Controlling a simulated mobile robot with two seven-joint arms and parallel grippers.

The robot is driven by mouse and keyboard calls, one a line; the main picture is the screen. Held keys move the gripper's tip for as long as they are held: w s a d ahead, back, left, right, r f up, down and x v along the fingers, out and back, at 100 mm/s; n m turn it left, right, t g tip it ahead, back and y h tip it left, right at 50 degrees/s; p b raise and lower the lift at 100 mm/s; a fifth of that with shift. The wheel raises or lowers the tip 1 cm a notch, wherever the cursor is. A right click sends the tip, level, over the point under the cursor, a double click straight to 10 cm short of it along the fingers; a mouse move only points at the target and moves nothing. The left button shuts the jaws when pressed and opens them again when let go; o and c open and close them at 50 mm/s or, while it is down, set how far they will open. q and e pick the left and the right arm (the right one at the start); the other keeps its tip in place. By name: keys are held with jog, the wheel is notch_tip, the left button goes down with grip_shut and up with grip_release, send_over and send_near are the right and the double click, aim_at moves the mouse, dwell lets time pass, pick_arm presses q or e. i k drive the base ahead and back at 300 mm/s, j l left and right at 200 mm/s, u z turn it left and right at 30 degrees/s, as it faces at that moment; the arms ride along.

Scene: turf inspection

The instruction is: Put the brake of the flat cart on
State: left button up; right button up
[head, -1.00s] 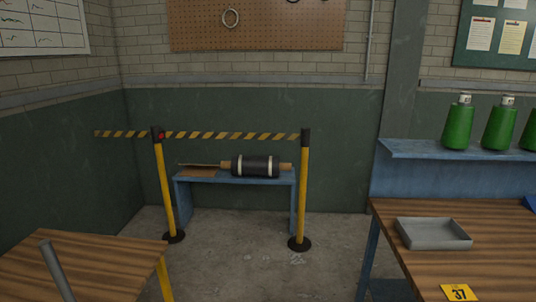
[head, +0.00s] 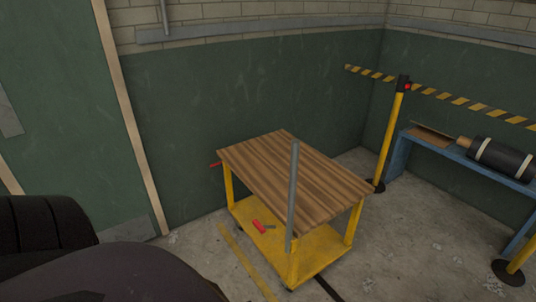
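The flat cart (head: 318,170) stands in the middle of the head view, with a wooden top, yellow legs, a yellow lower deck (head: 322,250) and an upright grey bar at its near side. A small red part (head: 216,164) sticks out at the cart's left end. A red piece (head: 260,227) with a dark end lies at the left of the lower deck. I cannot tell which red part is the brake, or whether it is on. Neither gripper is in view.
A yellow post (head: 390,135) with striped tape stands right of the cart. Behind it is a blue bench (head: 400,155) with a dark cylinder (head: 500,157). A green wall is close behind the cart. A yellow floor line (head: 250,265) runs at its near left; the floor right of it is clear.

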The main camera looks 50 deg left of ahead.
aim_at(261, 228)
jog(key=u, duration=1.4)
